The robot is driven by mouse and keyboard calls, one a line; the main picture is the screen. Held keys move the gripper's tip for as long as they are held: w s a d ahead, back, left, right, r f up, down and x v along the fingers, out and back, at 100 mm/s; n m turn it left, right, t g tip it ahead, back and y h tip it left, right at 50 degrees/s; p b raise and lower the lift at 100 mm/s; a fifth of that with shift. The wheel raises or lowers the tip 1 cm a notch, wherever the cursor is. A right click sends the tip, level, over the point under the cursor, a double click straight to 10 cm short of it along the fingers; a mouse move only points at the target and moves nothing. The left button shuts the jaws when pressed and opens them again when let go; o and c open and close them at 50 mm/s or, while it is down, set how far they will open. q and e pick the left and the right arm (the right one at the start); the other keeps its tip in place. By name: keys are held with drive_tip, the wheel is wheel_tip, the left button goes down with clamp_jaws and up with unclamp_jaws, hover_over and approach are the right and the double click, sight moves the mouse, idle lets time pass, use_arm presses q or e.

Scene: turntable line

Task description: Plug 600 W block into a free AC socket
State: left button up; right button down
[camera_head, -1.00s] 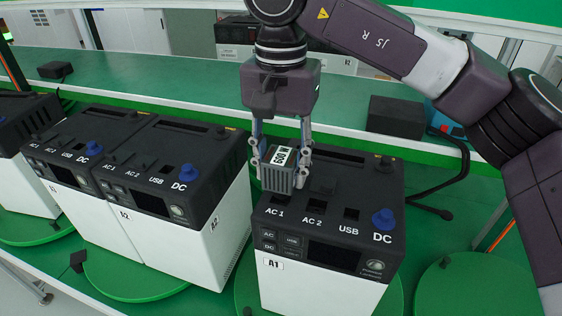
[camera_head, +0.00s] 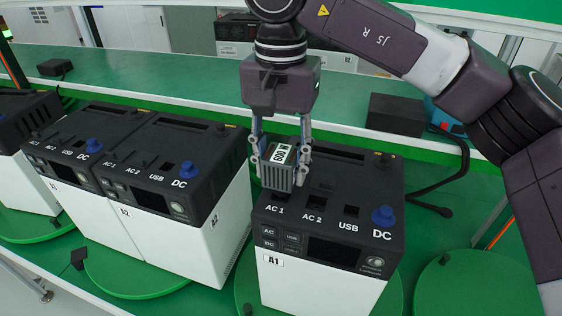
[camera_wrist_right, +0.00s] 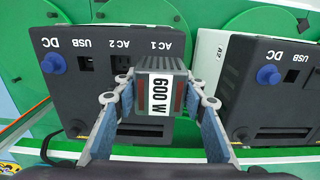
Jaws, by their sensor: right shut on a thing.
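The 600 W block (camera_head: 278,172) is a dark ribbed box with a white label. My right gripper (camera_head: 280,165) is shut on it, a finger on each side. The block is upright just above or at the AC 1 socket of power station A1 (camera_head: 315,284); I cannot tell whether it touches. It hides the AC 1 opening. The AC 2 socket (camera_head: 317,202) beside it is empty. In the right wrist view the block (camera_wrist_right: 158,92) shows its 600 W label between the fingers, in front of the AC 1 lettering. My left gripper is not in view.
A1's USB port (camera_head: 351,212) is empty and a blue plug (camera_head: 383,215) sits at its DC port. More power stations (camera_head: 180,246) stand at the left. A black box (camera_head: 396,116) lies on the green bench (camera_head: 200,85) behind. An empty green turntable (camera_head: 470,290) is at the right.

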drive_tip(key=shift+f+b, duration=0.9)
drive_tip(key=shift+f, duration=0.4)
drive_tip(key=c, duration=1.1)
unclamp_jaws()
drive_tip(key=shift+c, duration=0.2)
